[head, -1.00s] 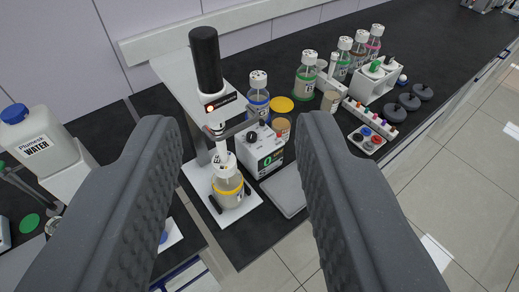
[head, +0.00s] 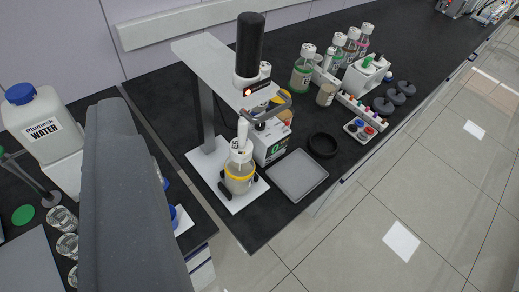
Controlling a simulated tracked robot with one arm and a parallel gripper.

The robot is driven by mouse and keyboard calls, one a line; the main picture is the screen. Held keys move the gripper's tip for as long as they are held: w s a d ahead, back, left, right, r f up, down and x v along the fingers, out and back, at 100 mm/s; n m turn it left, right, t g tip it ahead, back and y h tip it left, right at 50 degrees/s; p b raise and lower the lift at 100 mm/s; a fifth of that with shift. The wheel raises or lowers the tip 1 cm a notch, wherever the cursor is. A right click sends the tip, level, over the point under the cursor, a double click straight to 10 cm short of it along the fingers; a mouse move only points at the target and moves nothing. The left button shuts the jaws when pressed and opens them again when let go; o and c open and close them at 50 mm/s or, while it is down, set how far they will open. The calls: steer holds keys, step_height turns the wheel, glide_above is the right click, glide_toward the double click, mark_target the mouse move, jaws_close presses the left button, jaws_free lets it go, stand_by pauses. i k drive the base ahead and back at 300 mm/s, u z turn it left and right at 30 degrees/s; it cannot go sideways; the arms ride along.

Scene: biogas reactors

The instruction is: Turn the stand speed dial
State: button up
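The stirrer stand (head: 207,108) is white, with a black motor cylinder (head: 250,45) and a small glowing orange light on its head. A white control box (head: 270,148) with a green display reading 0 stands beside it. A dark knob (head: 260,125), apparently the speed dial, sits on top of the box, partly hidden by the stand's grey clamp arm. A yellow-ringed bottle (head: 239,176) stands upright under the head. One dark finger of my gripper (head: 135,200) shows at the left, well apart from the stand. The other finger is out of view. Nothing is visibly held.
A grey tray (head: 297,175) and a black ring (head: 322,145) lie right of the stand. Several reagent bottles and a vial rack (head: 362,112) stand behind. A water jug (head: 42,125) and glass beakers (head: 67,245) are at the left. Open floor lies at the right.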

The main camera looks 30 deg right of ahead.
mark_target(261, 128)
steer(key=z, duration=0.05)
steer(key=k, duration=1.5)
steer(key=z, duration=0.55)
steer(key=i, duration=1)
steer(key=u, duration=0.25)
steer(key=k, duration=0.35)
steer(key=z, duration=0.65)
steer(key=i, duration=1.35)
steer(key=u, duration=0.2)
